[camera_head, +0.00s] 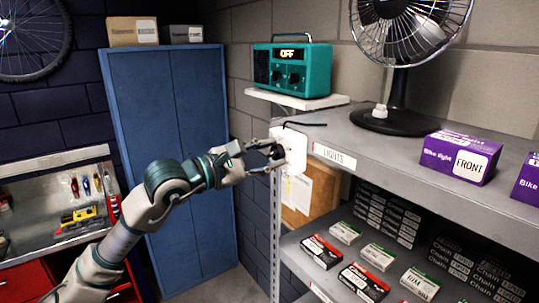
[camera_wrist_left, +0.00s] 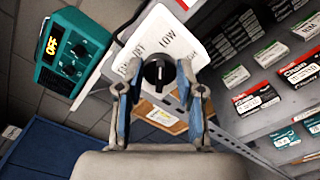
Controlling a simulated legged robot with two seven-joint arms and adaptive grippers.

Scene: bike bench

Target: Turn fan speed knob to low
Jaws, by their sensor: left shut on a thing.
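The fan speed knob (camera_wrist_left: 157,74) is black and round with a white mark, on a white panel (camera_wrist_left: 176,30) that carries printed labels. One label reads LOW; the others are hard to read. The white mark is near the knob's upper side in the left wrist view. The panel (camera_head: 292,146) also shows in the head view, at the left end of the grey shelf. My left gripper (camera_head: 277,158) is at the panel, its two fingers (camera_wrist_left: 158,90) shut on the knob's sides. The black fan (camera_head: 397,95) stands on the shelf. My right gripper is out of view.
A teal radio (camera_head: 291,70) showing OFF sits on a small white shelf (camera_head: 300,100) above the panel. Purple bike light boxes (camera_head: 458,157) and chain boxes (camera_head: 362,281) fill the shelves at right. A blue cabinet (camera_head: 165,110) stands behind my arm.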

